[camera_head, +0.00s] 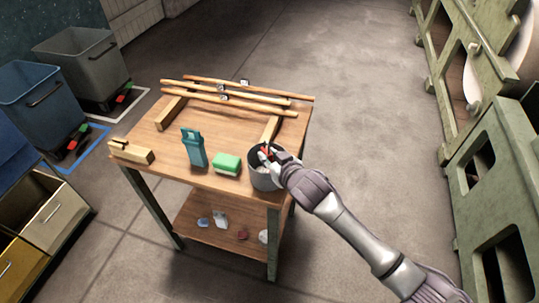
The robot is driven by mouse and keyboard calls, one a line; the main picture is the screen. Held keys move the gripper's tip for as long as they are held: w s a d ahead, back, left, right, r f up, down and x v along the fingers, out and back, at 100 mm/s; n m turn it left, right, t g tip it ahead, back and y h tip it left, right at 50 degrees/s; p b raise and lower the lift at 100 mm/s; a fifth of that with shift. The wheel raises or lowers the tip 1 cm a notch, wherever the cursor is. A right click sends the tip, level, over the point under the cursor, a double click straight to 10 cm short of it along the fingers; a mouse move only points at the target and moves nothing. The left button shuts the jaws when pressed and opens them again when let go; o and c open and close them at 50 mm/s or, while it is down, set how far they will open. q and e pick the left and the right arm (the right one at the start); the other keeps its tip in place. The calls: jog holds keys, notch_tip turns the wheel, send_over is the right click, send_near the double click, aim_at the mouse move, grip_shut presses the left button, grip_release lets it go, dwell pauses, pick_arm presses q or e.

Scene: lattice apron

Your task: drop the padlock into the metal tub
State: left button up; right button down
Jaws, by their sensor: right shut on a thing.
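The metal tub (262,181) is a dark grey round pot at the front right corner of the wooden table. My right gripper (268,154) is at the tub's mouth, its arm coming in from the lower right. It is shut on a small red thing (265,153), which I take to be the padlock. The gripper hides most of it, so I cannot tell how far it is inside the rim. My left gripper is not in view.
Beside the tub on the table (170,172) are a green sponge (227,161), a teal container (193,148) and a wooden block (131,151). Long sticks (225,99) lie across supports behind. Small things lie on the lower shelf (198,232). Bins (45,95) stand left.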

dwell(0.3)
jog(key=c, duration=0.9)
grip_release()
notch_tip(320, 180, up, 10)
jog(key=p, duration=1)
jog(key=shift+r, duration=0.1)
